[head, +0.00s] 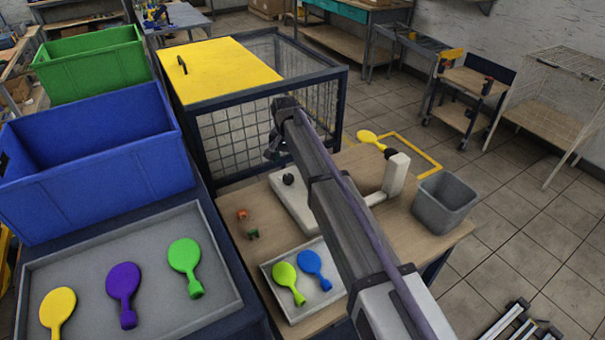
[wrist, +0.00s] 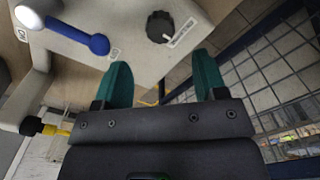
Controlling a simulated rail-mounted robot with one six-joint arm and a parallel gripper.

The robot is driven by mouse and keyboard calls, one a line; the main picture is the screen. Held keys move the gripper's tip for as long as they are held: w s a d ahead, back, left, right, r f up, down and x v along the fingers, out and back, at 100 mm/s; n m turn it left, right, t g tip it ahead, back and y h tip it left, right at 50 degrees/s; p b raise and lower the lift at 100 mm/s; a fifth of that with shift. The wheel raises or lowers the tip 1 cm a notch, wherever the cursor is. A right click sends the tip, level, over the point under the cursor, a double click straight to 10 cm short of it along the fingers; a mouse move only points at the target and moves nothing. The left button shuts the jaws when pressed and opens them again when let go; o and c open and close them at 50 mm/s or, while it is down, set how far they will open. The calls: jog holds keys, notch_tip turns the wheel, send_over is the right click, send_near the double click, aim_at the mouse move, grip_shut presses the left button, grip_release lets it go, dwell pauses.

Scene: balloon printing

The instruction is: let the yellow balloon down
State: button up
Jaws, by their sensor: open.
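A yellow balloon (head: 369,138) sits at the black nozzle (head: 389,153) of the white machine (head: 397,175) in the head view. It looks about as small as the loose balloons. In the wrist view only a yellow piece (wrist: 62,132) shows beside the black nozzle (wrist: 32,126). The machine's white panel (wrist: 130,55) carries a blue lever (wrist: 80,36) and a black knob (wrist: 159,27). My gripper (wrist: 163,72) is open and empty, its green fingers apart below the knob in that view. In the head view my arm hides part of the machine.
A tray (head: 232,300) at left holds yellow, purple and green balloons; a smaller tray (head: 268,275) holds lime and blue ones. A grey bin (head: 445,205) stands at the table's right. A mesh cage (head: 235,135) with a yellow top is behind. Blue (head: 95,165) and green (head: 95,70) crates stand left.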

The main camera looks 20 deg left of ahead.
aim_at(288, 176)
notch_tip(288, 176, down, 8)
jog(key=b, duration=0.6)
jog(key=shift+f+b, duration=0.25)
jog(key=shift+b, duration=0.1)
jog(key=shift+r, duration=0.15)
jog(key=shift+c, duration=0.3)
jog(key=c, duration=0.9)
jog(key=shift+o, duration=0.2)
